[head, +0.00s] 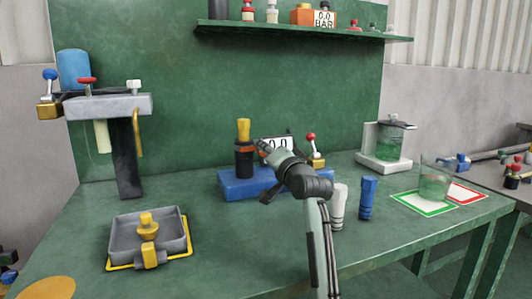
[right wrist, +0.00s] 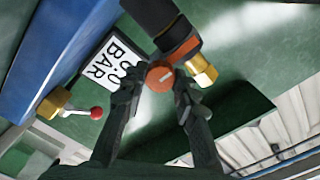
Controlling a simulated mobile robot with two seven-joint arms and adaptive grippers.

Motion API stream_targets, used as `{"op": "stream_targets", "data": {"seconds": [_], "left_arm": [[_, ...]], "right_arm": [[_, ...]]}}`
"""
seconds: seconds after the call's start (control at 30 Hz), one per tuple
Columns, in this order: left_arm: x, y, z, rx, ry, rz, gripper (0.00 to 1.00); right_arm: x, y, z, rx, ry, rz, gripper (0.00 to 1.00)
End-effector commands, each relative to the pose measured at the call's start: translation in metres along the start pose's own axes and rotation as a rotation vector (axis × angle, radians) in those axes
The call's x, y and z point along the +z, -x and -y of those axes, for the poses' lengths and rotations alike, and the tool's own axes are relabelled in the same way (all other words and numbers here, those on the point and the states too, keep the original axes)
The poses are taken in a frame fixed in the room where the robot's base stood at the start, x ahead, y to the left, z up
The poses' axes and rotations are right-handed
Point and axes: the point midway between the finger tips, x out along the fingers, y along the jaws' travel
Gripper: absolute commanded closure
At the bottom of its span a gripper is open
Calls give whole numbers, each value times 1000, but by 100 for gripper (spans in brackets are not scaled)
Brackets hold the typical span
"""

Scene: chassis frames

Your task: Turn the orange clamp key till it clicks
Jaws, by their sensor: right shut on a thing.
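The orange clamp key (right wrist: 160,76) is a round knob with a pale mark on its face. It sits against the side of a black cylinder (right wrist: 150,14) with an orange band and a brass top. In the head view this cylinder (head: 244,160) stands upright on a blue base (head: 236,187), its top yellow. My right gripper (right wrist: 160,82) is shut on the key, one finger on each side. In the head view the right gripper (head: 266,147) reaches the cylinder from the right and the key is mostly hidden. My left gripper is not in view.
A 0.0 BAR display (right wrist: 105,62) and a red-knobbed lever (head: 311,140) are close to the gripper. A white bottle (head: 339,205) and a blue one (head: 367,198) stand right of my arm. A grey tray (head: 120,240) lies front left. The front middle is clear.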

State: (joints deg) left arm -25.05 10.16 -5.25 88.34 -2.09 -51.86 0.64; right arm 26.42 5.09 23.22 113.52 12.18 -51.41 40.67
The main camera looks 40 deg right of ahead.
Motion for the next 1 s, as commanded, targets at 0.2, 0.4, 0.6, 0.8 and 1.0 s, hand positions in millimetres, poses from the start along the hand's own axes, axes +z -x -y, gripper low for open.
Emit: {"op": "stream_targets", "data": {"seconds": [0.2,0.4,0.6,0.8,1.0], "left_arm": [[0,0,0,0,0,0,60],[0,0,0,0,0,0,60],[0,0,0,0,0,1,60],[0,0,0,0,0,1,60],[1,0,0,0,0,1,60]], "right_arm": [[0,0,0,1,-79,0,100],[0,0,-1,1,-108,0,100],[0,0,-1,1,-111,0,100],[0,0,-1,2,-110,0,71],[0,0,0,1,-109,0,51]]}}
